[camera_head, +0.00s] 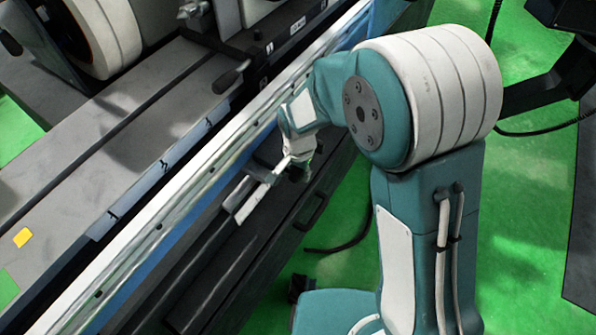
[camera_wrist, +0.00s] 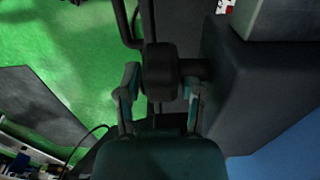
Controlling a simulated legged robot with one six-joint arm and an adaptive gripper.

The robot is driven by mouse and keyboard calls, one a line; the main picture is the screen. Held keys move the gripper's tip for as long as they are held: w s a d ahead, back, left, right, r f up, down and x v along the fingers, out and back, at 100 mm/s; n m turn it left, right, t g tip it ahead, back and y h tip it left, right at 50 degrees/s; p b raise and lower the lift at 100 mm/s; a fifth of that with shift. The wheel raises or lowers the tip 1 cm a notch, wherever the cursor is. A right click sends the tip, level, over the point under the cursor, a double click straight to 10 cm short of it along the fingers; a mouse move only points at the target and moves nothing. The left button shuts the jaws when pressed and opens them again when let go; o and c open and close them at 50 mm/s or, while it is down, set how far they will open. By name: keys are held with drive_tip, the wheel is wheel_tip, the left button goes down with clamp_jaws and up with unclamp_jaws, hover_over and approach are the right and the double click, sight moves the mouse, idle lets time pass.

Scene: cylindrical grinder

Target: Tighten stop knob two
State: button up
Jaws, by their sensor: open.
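A black rounded knob (camera_wrist: 160,66) sits on a short dark stem at the side of a dark grey machine block in the wrist view. My gripper (camera_wrist: 162,84) is open, with one teal finger on each side of the knob. Narrow gaps seem to show between the knob and the fingers, so I cannot tell any contact. In the head view my gripper (camera_head: 298,166) is small at the front side of the machine, beyond my arm. The knob cannot be made out clearly there. No label shows whether it is stop knob two.
The grinder's long grey bed (camera_head: 110,140) runs diagonally on the left, with a black lever handle (camera_head: 230,76) above its front edge. A pale bar (camera_head: 252,203) lies near my gripper. Green floor (camera_head: 535,200) is open on the right. A dark block (camera_wrist: 265,85) stands close right of my fingers.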

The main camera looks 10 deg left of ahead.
drive_tip(key=shift+a+f, duration=0.1)
drive_tip(key=shift+f, duration=0.25)
clamp_jaws()
drive_tip(key=shift+g, duration=0.3)
drive_tip(key=g+y, duration=0.1)
drive_tip(key=g, duration=0.2)
drive_tip(key=shift+w+y, duration=0.1)
drive_tip(key=shift+y, duration=0.2)
drive_tip(key=shift+f+g+y, duration=0.1)
drive_tip(key=shift+g+y, duration=0.8)
drive_tip(key=shift+g, duration=1.3)
